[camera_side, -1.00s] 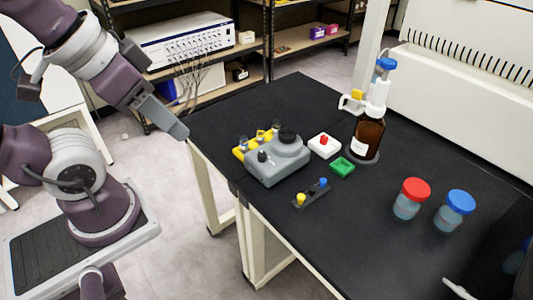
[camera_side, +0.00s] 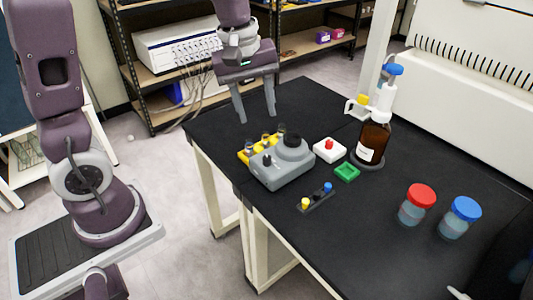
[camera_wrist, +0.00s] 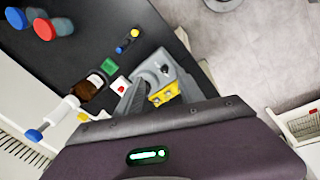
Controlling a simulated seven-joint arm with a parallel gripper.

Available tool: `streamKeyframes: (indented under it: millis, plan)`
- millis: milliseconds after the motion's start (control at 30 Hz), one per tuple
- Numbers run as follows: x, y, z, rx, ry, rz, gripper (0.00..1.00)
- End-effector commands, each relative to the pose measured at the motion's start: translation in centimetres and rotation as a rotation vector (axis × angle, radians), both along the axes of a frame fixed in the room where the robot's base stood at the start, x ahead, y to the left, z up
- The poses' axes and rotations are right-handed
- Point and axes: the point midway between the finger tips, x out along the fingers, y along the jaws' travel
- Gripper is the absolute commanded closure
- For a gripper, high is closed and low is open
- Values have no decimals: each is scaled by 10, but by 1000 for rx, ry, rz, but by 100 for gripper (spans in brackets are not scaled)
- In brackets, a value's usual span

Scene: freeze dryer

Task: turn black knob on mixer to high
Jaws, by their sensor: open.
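The grey mixer (camera_side: 284,172) sits on the black bench, with a small black knob (camera_side: 267,160) on its front side and a round dark cup head (camera_side: 293,141) on top. In the wrist view the mixer (camera_wrist: 170,66) shows just beyond the fingers, and the gripper partly hides it. My gripper (camera_side: 257,119) is open and empty, pointing down above the far left part of the bench, behind the mixer and apart from it. Its fingers also show in the wrist view (camera_wrist: 147,104). I cannot tell the knob's setting.
A yellow rack with vials (camera_side: 246,153) stands against the mixer's back left. Two jars, red-lidded (camera_side: 418,203) and blue-lidded (camera_side: 459,216), stand further right.

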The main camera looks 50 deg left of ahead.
Motion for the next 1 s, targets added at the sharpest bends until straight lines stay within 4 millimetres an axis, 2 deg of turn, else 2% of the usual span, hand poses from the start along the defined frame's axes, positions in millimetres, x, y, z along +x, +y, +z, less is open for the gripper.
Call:
streamKeyframes:
  millis: [33, 100, 233, 367, 600, 700, 1000]
  plan:
    - [19, 10, -29, -12, 58, 131, 55]
    - [40, 23, -63, -20, 111, 302, 55]
    - [58, 38, -108, -14, 167, 503, 55]
    - [62, 43, -128, -10, 183, 565, 55]
    - [60, 42, -173, -10, 186, 564, 55]
    - [61, 42, -186, -10, 185, 563, 55]
    - [61, 42, -192, -10, 182, 562, 55]
